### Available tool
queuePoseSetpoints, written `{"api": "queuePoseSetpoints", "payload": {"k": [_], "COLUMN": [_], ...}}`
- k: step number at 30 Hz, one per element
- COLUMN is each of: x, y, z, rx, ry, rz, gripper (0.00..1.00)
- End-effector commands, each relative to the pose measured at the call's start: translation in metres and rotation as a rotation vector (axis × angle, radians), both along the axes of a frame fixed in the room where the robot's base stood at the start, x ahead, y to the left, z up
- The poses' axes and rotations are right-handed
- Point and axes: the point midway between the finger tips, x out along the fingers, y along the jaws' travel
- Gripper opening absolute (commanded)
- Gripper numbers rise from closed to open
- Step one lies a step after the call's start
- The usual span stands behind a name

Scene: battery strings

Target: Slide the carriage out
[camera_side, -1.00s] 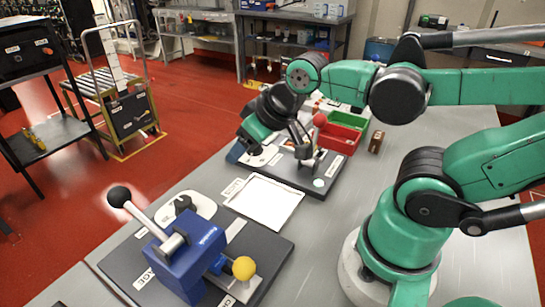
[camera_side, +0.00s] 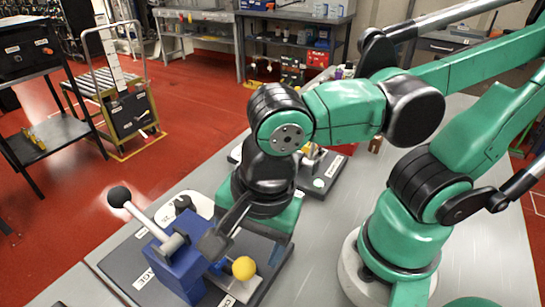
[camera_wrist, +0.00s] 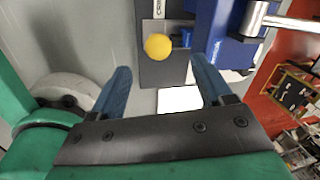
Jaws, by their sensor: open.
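A blue press (camera_side: 178,268) stands on a dark base plate (camera_side: 122,262) at the lower left in the side view. The carriage, a pale slide with a yellow ball knob (camera_side: 244,268), sticks out from its right side. The knob also shows in the wrist view (camera_wrist: 158,46), ahead of my fingertips and roughly centred between them. My gripper (camera_wrist: 160,66) is open and empty, with its two blue fingers spread and apart from the knob. In the side view it hangs above and behind the knob and hides part of the press and slide.
The press has a metal lever with a black ball (camera_side: 119,196) rising to the left; its bar crosses the wrist view's upper right (camera_wrist: 290,22). Another dark fixture plate (camera_side: 322,184) stands farther back. The grey table (camera_side: 325,245) is clear to the right of the press.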

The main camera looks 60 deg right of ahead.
Motion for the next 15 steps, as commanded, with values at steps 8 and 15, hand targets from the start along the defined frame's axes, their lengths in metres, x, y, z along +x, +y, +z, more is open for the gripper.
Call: {"api": "queuePoseSetpoints", "payload": {"k": [8, 15], "x": [0.002, 0.006], "y": [0.002, 0.003], "z": [-0.014, -0.037], "rx": [0.002, 0.003], "ry": [0.005, 0.004], "rz": [-0.03, -0.028], "gripper": [0.72, 0.72]}}
